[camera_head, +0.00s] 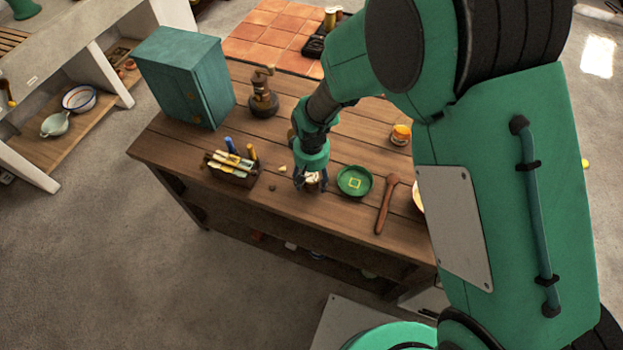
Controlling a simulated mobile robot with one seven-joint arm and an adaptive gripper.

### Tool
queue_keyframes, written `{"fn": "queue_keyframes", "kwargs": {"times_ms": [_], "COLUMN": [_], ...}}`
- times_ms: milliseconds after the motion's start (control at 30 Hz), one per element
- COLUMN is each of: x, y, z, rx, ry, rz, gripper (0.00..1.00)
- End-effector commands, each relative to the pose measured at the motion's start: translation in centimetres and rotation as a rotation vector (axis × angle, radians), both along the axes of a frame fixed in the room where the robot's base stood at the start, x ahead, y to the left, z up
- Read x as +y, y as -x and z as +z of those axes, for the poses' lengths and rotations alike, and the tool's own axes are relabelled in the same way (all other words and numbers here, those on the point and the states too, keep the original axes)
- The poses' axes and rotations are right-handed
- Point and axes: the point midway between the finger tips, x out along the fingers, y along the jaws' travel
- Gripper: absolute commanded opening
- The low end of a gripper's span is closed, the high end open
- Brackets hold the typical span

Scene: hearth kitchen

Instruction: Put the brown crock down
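The brown crock (313,187) is small, with a pale top, and is partly hidden by my gripper. My gripper (311,184) points down over the front part of the wooden table (345,220), with a finger on either side of the crock, and looks shut on it. I cannot tell whether the crock's base touches the tabletop or hangs just above it.
A green dish (354,181) with a yellow square stands just right of the crock, then a wooden spoon (386,205). A utensil box (231,168) stands left, with small bits between. A grinder (263,95), a teal cabinet (185,75) and an orange-labelled jar (401,134) stand farther back.

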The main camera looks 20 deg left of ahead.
Motion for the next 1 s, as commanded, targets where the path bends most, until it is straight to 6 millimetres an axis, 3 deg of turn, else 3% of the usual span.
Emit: {"fn": "queue_keyframes", "kwargs": {"times_ms": [467,667,1000], "x": [0.0,0.0,0.0], "y": [0.0,0.0,0.0], "z": [0.8,3.0,8.7], "rx": [-0.001,-0.001,-0.001], "ry": [-0.001,-0.001,-0.001], "rz": [0.000,0.000,0.000], "gripper": [0.60,0.60,0.60]}}
